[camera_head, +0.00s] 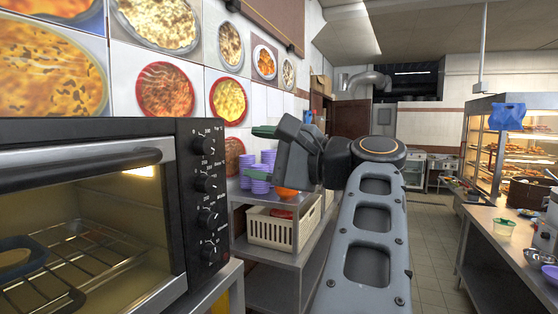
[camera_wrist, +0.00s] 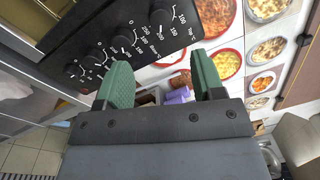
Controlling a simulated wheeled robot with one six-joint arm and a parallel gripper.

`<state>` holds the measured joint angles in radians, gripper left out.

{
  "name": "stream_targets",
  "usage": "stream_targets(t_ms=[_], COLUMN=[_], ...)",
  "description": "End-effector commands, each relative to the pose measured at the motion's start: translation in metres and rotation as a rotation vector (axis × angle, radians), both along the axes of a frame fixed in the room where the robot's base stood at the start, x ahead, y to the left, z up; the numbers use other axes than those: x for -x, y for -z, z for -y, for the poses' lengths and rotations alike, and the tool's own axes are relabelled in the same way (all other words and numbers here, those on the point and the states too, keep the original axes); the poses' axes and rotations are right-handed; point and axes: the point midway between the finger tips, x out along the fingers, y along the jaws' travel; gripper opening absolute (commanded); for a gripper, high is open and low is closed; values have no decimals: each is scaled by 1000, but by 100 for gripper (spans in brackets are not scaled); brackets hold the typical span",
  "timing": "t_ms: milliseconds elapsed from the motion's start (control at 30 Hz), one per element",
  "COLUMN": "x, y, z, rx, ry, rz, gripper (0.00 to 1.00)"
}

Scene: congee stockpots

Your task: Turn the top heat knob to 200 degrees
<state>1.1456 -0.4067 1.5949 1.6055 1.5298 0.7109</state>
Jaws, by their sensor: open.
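The black oven (camera_head: 184,215) stands at the left with a column of several round black knobs on its front panel. The top heat knob (camera_head: 204,145) is the uppermost; it also shows in the wrist view (camera_wrist: 160,20) at the far end of the row, with a white scale around it. Its exact pointer setting is too small to read. My gripper (camera_head: 272,140) is right of the panel, apart from it. In the wrist view its two green fingers (camera_wrist: 162,78) are spread with nothing between them, and the knobs lie beyond them.
A metal shelf (camera_head: 290,210) with purple cups (camera_head: 262,180) and a cream crate (camera_head: 270,228) stands right of the oven, behind my arm. A counter (camera_head: 510,235) and a lit display case (camera_head: 510,140) are at the right. The tiled aisle between is clear.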

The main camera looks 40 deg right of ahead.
Motion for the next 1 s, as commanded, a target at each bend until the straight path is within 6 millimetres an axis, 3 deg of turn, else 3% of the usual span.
stream_targets(t_ms=[333,1000], x=[28,32], y=[1,1], z=[12,13], rx=[0,0], ry=[2,-1], rz=[0,0], gripper=[62,62])
